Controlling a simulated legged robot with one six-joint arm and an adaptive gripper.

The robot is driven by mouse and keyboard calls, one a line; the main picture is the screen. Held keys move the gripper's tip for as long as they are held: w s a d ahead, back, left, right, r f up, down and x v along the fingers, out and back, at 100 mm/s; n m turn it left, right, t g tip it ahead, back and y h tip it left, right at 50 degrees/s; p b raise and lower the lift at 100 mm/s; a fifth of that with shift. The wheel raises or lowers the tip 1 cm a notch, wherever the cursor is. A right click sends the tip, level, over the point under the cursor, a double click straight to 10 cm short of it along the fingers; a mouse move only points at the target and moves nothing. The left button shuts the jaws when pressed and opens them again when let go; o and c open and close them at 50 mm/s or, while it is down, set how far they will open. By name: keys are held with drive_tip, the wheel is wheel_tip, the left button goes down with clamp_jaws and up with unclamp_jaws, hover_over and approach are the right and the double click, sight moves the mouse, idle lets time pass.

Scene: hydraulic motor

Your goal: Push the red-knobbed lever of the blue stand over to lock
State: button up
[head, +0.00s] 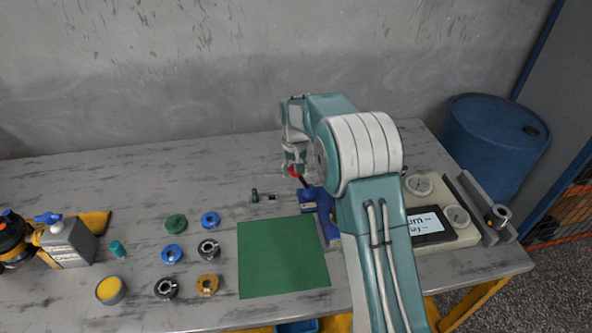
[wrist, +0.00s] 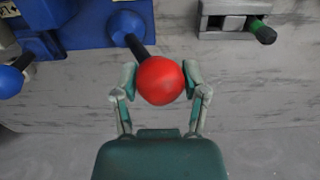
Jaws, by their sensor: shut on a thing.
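The blue stand (head: 318,200) is on the workbench just left of my arm, at the right edge of a green mat. It also shows at the top left in the wrist view (wrist: 85,25). Its lever has a black shaft and a red knob (wrist: 160,80); the knob shows in the head view (head: 294,171), partly hidden by my gripper. My gripper (wrist: 160,85) has one finger on each side of the red knob and is shut on it. My arm hides part of the stand in the head view.
A small grey latch with a green-tipped handle (head: 262,197) lies left of the stand. The green mat (head: 283,258) is bare. Several rings, a yellow-topped cup (head: 110,290) and a grey bottle (head: 68,243) stand left. A panel with gauges (head: 445,225) is right of my arm.

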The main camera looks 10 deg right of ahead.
drive_tip(key=shift+a, duration=0.1)
drive_tip(key=shift+a+f, duration=0.35)
drive_tip(key=shift+a, duration=0.2)
idle(0.4)
drive_tip(key=o, duration=0.7)
drive_tip(key=shift+f, duration=0.1)
drive_tip(key=shift+o, duration=0.2)
drive_tip(key=shift+a, duration=0.1)
